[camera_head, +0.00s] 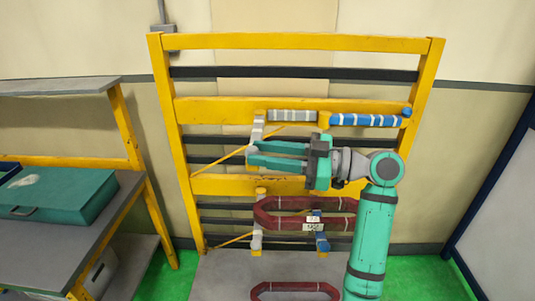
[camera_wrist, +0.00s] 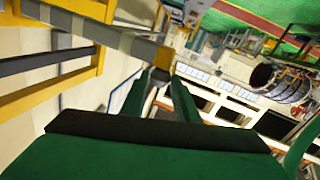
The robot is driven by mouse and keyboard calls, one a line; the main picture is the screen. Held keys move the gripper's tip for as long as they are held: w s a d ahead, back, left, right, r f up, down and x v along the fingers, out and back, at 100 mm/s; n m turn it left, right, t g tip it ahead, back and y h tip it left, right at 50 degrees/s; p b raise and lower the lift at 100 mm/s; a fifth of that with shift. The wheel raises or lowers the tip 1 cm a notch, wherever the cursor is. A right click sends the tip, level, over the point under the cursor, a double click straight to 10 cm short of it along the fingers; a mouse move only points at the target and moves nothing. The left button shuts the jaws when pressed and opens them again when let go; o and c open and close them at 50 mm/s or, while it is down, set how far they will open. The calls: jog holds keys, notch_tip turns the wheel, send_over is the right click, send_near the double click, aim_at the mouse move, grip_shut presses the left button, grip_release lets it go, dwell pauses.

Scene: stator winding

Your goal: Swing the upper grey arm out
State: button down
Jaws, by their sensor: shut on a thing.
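The upper grey arm (camera_head: 258,129) is a grey bar with pale bands near the top of the yellow frame. It runs from a yellow mount down to my fingertips. In the wrist view the banded grey arm (camera_wrist: 115,40) comes in from the upper left and ends in a yellow tip. My gripper (camera_head: 251,155) reaches in from the right, its two green fingers pointing left. The exact contact is partly hidden.
A grey banded bar (camera_head: 292,116) and a blue banded arm (camera_head: 365,120) lie along the frame's upper beam (camera_head: 225,110). Below are dark red coils (camera_head: 285,203), a lower grey arm (camera_head: 257,238) and a lower blue arm (camera_head: 321,240). A bench with a green case (camera_head: 60,197) stands left.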

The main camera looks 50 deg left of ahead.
jog(key=shift+w+f, duration=0.1)
jog(key=shift+w, duration=0.05)
jog(key=c, duration=1.4)
grip_release()
jog(key=shift+w+d, duration=0.1)
jog(key=v, duration=1)
jog(key=shift+w+d, duration=0.15)
jog(key=shift+d, duration=0.1)
